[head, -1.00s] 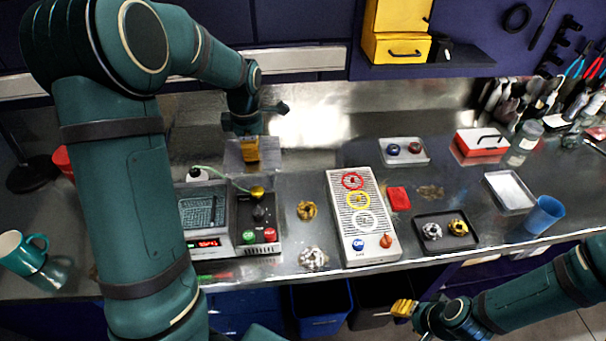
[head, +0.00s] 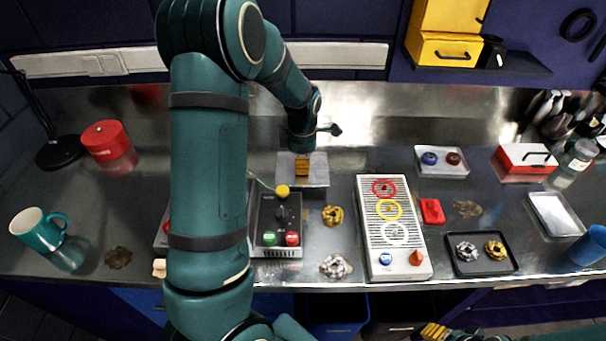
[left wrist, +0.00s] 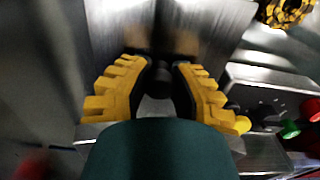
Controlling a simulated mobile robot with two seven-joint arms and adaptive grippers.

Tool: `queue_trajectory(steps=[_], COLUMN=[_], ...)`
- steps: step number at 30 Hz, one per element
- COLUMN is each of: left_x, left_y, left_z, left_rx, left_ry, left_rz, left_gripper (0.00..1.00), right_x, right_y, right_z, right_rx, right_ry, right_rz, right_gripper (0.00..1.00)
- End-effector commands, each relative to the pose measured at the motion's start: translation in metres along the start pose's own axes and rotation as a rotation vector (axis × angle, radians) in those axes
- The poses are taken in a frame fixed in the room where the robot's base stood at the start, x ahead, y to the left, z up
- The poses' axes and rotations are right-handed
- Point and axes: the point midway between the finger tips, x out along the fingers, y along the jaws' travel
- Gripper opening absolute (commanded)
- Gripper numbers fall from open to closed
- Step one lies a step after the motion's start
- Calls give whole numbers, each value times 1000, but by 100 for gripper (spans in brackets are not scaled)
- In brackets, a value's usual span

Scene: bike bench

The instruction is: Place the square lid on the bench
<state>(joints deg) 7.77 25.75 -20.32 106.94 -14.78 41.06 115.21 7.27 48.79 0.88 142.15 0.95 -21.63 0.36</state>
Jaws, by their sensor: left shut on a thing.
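The square lid (head: 318,172) is a shiny metal plate at the back of the bench (head: 345,155), behind the small control box. My left gripper (head: 302,167) is above it, with its yellow fingers shut on the lid's dark knob. In the left wrist view the fingers (left wrist: 160,85) close around the knob, with the metal lid (left wrist: 110,30) beneath. I cannot tell whether the lid touches the bench. My right gripper (head: 434,331) shows only as yellow fingertips at the bottom edge, below the bench front; its opening is unclear.
The control box (head: 280,228) with coloured buttons and a gold gear part (head: 332,215) are in front of the lid. A vented panel (head: 393,228) lies to the right, and a tray (head: 442,161) with two knobs stands behind it. My left arm hides part of the bench.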

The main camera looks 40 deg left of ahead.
Motion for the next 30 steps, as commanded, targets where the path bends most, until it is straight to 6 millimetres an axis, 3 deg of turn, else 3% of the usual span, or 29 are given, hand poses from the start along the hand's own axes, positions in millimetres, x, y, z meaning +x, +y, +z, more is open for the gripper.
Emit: queue_trajectory(steps=[11, 23, 24, 25, 30], left_x=[39, 43, 42, 42, 42], left_y=[0, 0, 0, 0, 0], left_z=[0, 1, 0, 0, 0], left_rx=[1, 1, 0, 1, 1], left_ry=[1, -1, -1, -1, -1], left_rz=[-2, 1, 1, 1, 0], left_gripper=[0, 0, 36, 46, 49], right_x=[4, 7, 6, 6, 6], right_y=[2, 3, 2, 2, 2], right_z=[2, 4, 4, 3, 3], right_rx=[-1, -2, -2, -2, -2], right_ry=[-5, -7, -7, -7, -7], right_rz=[-1, -1, -1, -1, -1], right_gripper=[47, 47, 47, 47, 47])
